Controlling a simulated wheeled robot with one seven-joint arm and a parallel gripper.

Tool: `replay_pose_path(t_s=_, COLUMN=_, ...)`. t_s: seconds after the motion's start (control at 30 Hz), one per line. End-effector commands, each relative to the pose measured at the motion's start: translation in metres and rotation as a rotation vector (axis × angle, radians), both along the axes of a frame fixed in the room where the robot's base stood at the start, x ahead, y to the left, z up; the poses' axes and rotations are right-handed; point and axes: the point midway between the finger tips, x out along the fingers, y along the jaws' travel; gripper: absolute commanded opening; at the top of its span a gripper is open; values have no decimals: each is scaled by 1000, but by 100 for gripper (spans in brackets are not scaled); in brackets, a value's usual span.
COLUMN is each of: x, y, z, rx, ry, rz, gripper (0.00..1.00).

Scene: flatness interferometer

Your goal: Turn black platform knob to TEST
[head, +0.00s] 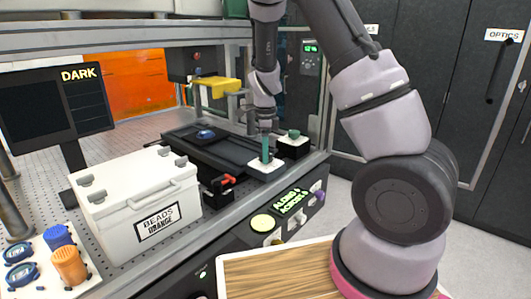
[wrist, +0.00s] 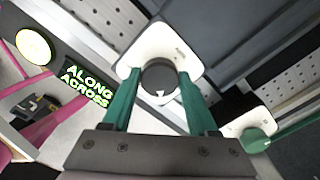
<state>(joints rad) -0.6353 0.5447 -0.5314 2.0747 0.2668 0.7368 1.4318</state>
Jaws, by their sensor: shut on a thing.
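The black platform knob (wrist: 158,76) is round and sits on a white plate (wrist: 150,48) in the wrist view. A small white pointer mark on it faces the lower side of the picture. The plate's small print is too blurred to read. My gripper (wrist: 159,82) has green fingers, one on each side of the knob, shut on it. In the head view my gripper (head: 266,157) points down onto the white plate (head: 268,170) at the end of the dark platform (head: 215,145). The knob is hidden there by the fingers.
A green knob (wrist: 252,142) on another white plate stands close by on the right. A lit ALONG/ACROSS sign (head: 290,197) and a round yellow button (head: 262,222) are on the front panel. A white BEADS ORANGE box (head: 125,190) and a DARK screen (head: 40,110) stand left.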

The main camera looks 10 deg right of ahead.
Motion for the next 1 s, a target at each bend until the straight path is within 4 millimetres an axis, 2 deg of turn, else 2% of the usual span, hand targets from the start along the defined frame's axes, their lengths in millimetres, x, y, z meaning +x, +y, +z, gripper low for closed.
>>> replay_pose_path(t_s=0.6, x=2, y=0, z=0, rx=1, ry=-2, rz=-549, gripper=4)
replay_pose_path(t_s=1.0, x=2, y=0, z=1, rx=1, ry=-2, rz=-735, gripper=4)
